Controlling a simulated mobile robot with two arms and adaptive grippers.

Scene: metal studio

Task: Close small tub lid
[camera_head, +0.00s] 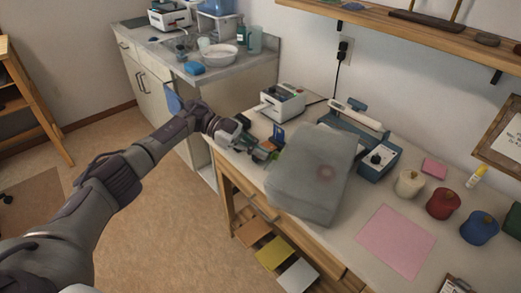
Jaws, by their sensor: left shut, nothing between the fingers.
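A grey, slightly see-through tub (310,178) with a flat, tilted upper face stands on the workbench, near its front edge. A faint reddish round patch shows on that face; I cannot tell whether it lies under the lid or on it. I cannot make out the lid's edge or hinge. My left gripper (262,150) is at the tub's upper left corner, low over the bench, shut and empty. I cannot tell whether it touches the tub. My right gripper is out of view.
Behind the gripper are a white machine (283,102) and a small blue item (278,134). A blue sealer-like device (372,152) stands right of the tub. Thread spools (443,203) and a pink sheet (396,241) lie farther right. A wall shelf (420,35) hangs above.

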